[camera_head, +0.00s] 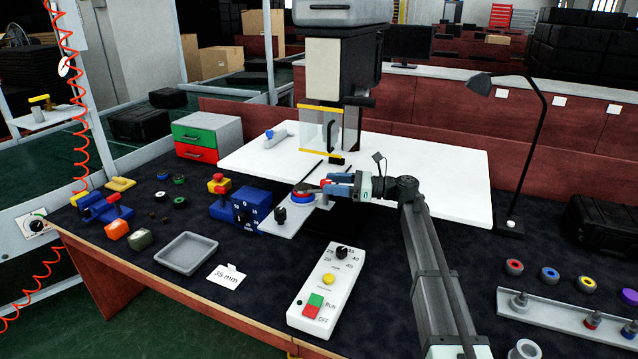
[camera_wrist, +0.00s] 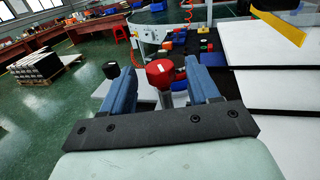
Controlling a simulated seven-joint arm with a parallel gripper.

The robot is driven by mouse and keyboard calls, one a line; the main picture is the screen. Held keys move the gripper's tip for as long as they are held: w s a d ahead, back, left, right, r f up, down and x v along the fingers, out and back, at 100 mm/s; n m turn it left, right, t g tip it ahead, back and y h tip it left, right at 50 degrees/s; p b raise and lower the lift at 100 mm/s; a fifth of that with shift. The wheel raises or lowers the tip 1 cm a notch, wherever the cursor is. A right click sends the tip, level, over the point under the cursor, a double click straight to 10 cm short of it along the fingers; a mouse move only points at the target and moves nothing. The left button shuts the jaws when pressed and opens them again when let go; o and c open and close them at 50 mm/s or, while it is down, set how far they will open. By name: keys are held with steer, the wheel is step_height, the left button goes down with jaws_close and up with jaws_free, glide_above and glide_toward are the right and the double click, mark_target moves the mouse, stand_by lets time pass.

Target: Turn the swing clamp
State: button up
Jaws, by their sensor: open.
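A grey fixture plate (camera_head: 287,226) lies in front of the white press table, with a black knob (camera_head: 281,214) on it and a blue ring (camera_head: 302,198) beside the knob. The swing clamp (camera_head: 310,188) appears as a small dark arm over this ring; its exact angle is hard to tell. My gripper (camera_head: 332,184) is open just right of the clamp, with blue fingers pointing left. In the wrist view, a red knob-like part (camera_wrist: 164,72) on a grey stem shows between the two open fingers, apparently the clamp; contact cannot be told.
The press with its yellow-edged guard (camera_head: 321,128) stands behind my gripper. A control box (camera_head: 326,290) lies in front. A grey tray (camera_head: 187,253) sits at the front left.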

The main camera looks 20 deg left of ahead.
mark_target(321, 181)
steer(key=shift+x, duration=2.25)
steer(key=c, duration=1)
steer(key=shift+o, duration=0.2)
steer(key=shift+s+t, duration=0.1)
steer(key=shift+t, duration=0.2)
steer(key=m+t, duration=0.2)
steer(key=shift+t+y, duration=0.3)
steer(key=shift+t, duration=0.1)
steer(key=shift+w+m+t, duration=0.25)
steer(key=shift+m+t, duration=0.7)
steer(key=shift+t, duration=0.45)
steer(key=shift+w+m+t, duration=0.25)
steer(key=shift+m+t, duration=0.7)
steer(key=shift+t, duration=0.45)
steer(key=shift+w, duration=0.1)
